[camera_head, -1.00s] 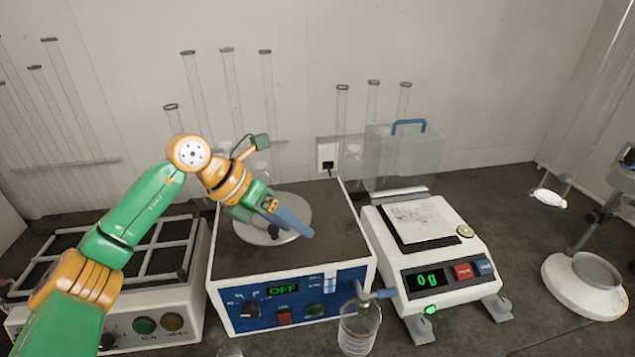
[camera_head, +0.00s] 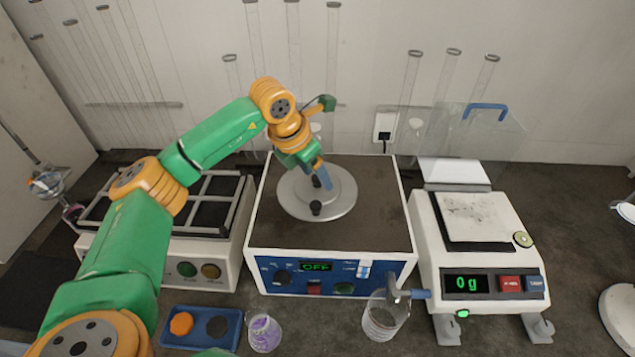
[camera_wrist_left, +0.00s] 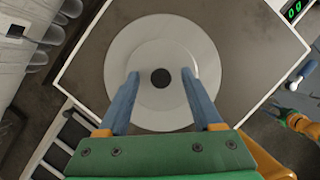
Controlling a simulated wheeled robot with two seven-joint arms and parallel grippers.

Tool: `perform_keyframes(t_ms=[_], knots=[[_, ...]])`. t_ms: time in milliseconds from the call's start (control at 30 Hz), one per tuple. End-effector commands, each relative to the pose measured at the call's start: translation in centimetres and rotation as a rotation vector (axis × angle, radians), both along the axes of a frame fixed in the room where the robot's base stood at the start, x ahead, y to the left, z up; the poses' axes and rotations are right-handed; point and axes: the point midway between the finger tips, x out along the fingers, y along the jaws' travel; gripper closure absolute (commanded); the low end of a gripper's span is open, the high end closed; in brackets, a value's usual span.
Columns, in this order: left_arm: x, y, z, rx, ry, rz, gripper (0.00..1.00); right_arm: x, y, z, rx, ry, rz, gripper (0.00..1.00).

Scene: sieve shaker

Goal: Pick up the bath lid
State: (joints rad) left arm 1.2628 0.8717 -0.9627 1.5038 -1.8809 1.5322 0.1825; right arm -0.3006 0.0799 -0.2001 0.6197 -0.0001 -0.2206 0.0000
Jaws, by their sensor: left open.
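My left gripper (camera_head: 325,180) is over the lid, pointing down. In the wrist view its blue fingers (camera_wrist_left: 160,77) are open, one on each side of the knob, with a gap between. Whether they touch the lid cannot be told.
A balance (camera_head: 476,245) reading 0 g stands right of the bath, and a rack unit (camera_head: 168,262) stands left. A beaker (camera_head: 380,318), a purple-filled cup (camera_head: 265,335) and a blue tray (camera_head: 181,341) are in front. Glass tubes line the wall.

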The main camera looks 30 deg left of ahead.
Motion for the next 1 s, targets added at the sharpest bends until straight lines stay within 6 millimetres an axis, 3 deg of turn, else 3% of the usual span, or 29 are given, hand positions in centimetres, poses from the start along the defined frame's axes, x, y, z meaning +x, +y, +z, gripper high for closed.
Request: perform_keyframes(t_ms=[67,300,733,833,1000], knots=[[0.0,0.0,0.0,0.0,0.0,0.0,0.39,0.0,0.0,-0.1,0.0,0.0,0.0,0.5],[0.0,0.0,0.0,-0.001,0.0,0.001,1.0,0.0,0.0,0.0,0.0,0.0,0.0,0.5],[0.1,-0.1,0.8,-0.004,-0.004,0.0,1.0,0.0,0.0,-1.0,-0.001,-0.001,0.0,0.5],[0.1,-0.1,2.6,-0.004,-0.007,0.001,1.0,0.1,0.0,-2.3,-0.001,-0.001,0.0,0.5],[-3.6,-0.5,7.1,0.0,-0.012,-0.004,1.0,0.1,0.0,-4.0,-0.001,-0.002,0.0,0.5]])
